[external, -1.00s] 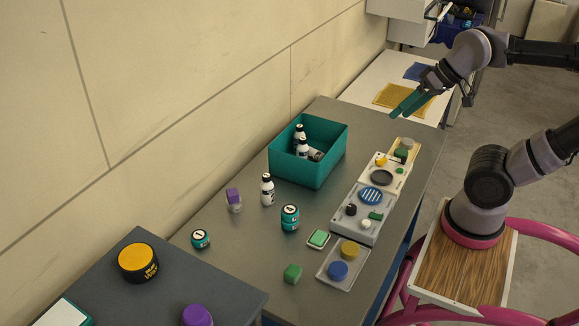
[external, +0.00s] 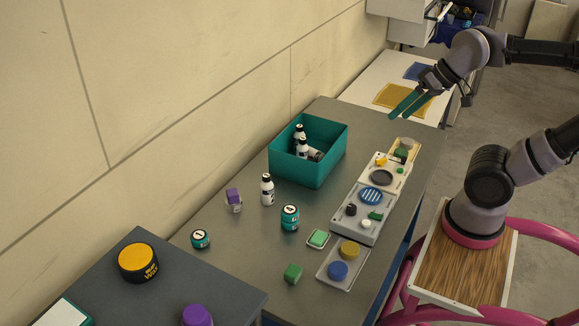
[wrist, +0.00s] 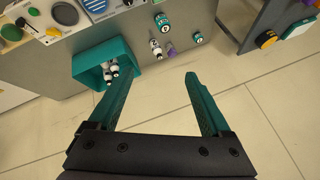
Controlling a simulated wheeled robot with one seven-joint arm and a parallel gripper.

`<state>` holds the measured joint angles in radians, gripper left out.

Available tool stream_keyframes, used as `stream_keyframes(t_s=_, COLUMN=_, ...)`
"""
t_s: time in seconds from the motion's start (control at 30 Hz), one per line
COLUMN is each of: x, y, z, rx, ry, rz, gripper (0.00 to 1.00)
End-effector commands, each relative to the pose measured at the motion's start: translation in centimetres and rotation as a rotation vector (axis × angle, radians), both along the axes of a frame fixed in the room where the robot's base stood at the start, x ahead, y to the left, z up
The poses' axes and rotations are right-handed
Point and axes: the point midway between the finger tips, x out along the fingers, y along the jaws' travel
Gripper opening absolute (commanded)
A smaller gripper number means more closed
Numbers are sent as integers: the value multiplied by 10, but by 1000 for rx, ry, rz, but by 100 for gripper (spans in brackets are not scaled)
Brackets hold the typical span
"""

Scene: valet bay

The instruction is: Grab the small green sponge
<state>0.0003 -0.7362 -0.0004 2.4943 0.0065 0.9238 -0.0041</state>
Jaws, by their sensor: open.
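Several small green pieces show in the external view, and I cannot tell for sure which is the small green sponge. A green block (external: 293,272) lies on the bare grey table near its front. A flatter green piece (external: 318,238) sits in a small pale dish. My gripper (external: 402,110) is open and empty, high above the table's far end. Its two teal fingers also show spread in the wrist view (wrist: 156,78).
A teal bin (external: 309,170) with white bottles stands against the wall. Bottles and teal jars (external: 290,218) stand mid-table. A darker table (external: 190,275) holds a yellow-topped tin (external: 138,262).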

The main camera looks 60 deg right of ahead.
Motion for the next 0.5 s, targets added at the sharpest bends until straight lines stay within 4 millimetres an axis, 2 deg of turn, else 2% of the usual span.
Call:
stream_keyframes(t_s=0.17, x=20, y=18, z=-25, rx=88, ry=141, rz=0, gripper=82)
stream_keyframes(t_s=0.5, x=72, y=78, z=-101, rx=386, ry=535, rz=-50, gripper=82)
